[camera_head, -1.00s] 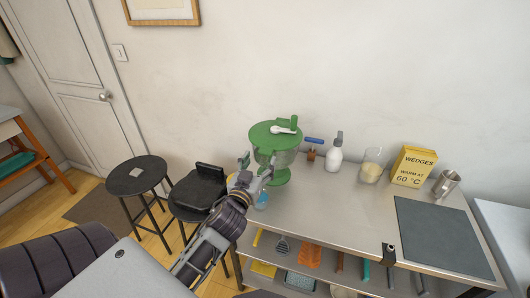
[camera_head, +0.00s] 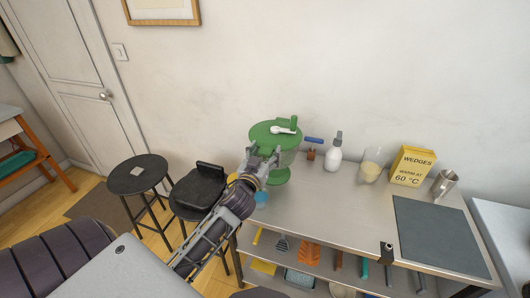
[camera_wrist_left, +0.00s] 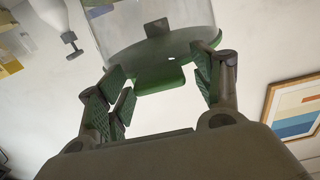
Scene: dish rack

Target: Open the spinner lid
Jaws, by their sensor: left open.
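The salad spinner stands at the back left of the metal counter, with a clear bowl (camera_head: 284,156) under a green lid (camera_head: 262,134). The lid is on the bowl and carries a white crank handle (camera_head: 283,130). My left gripper (camera_head: 263,157) is at the spinner's front left, just below the lid's rim. In the left wrist view the picture is inverted: the open fingers (camera_wrist_left: 160,92) stand either side of a green tab (camera_wrist_left: 162,79) on the lid's rim, with gaps visible. A small dark piece (camera_wrist_left: 157,27) shows at the bowl's wall. My right gripper is not in view.
Right of the spinner stand a small brown container (camera_head: 311,154), a white spray bottle (camera_head: 333,156), a glass jar (camera_head: 371,168), a yellow box (camera_head: 412,166) and a metal cup (camera_head: 444,183).

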